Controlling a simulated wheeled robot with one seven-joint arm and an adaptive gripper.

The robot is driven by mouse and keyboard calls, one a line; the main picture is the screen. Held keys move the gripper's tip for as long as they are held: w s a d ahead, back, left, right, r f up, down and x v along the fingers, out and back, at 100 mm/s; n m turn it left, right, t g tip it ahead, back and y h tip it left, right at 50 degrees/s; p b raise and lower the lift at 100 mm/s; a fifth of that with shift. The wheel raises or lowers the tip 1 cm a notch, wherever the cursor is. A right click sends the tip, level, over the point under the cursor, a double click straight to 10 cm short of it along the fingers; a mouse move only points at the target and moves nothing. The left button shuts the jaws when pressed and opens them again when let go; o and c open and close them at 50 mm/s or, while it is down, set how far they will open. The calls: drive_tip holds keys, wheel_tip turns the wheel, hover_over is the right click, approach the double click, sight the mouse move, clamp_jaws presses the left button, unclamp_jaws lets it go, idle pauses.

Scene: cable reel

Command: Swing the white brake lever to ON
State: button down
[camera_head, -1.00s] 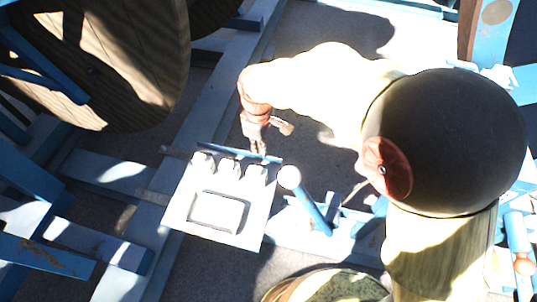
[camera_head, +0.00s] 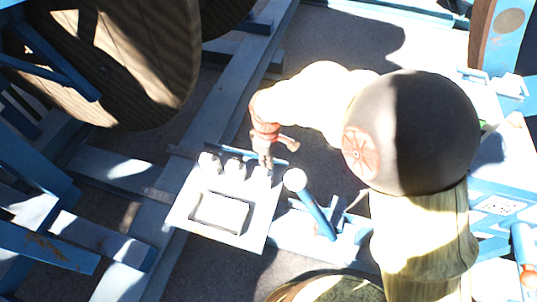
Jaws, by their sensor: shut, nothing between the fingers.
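A pale control panel (camera_head: 228,232) with a framed dark-edged rectangle stands in the lower middle of the head view. Several small white parts line its far edge, including a left one (camera_head: 208,161), a middle one (camera_head: 234,167) and a right one (camera_head: 259,177). A blue bar with a white round end (camera_head: 295,179) stands just right of the panel. I cannot tell for sure which of these is the brake lever, and no ON mark is readable. My gripper (camera_head: 266,165) is shut and empty at the panel's far right corner, close by the right white part. Contact cannot be made out.
A large wooden reel (camera_head: 130,65) stands at the upper left. Blue frame beams (camera_head: 225,90) run around the panel. A blue-and-white structure (camera_head: 500,185) is at the right. Dark floor (camera_head: 330,60) lies open beyond my gripper.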

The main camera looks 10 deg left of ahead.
drive_tip(key=d, duration=0.1)
drive_tip(key=d+f, duration=0.2)
drive_tip(key=shift+s+d+f, duration=0.1)
drive_tip(key=shift+s+d, duration=0.2)
drive_tip(key=shift+s, duration=0.05)
drive_tip(key=shift+d, duration=0.1)
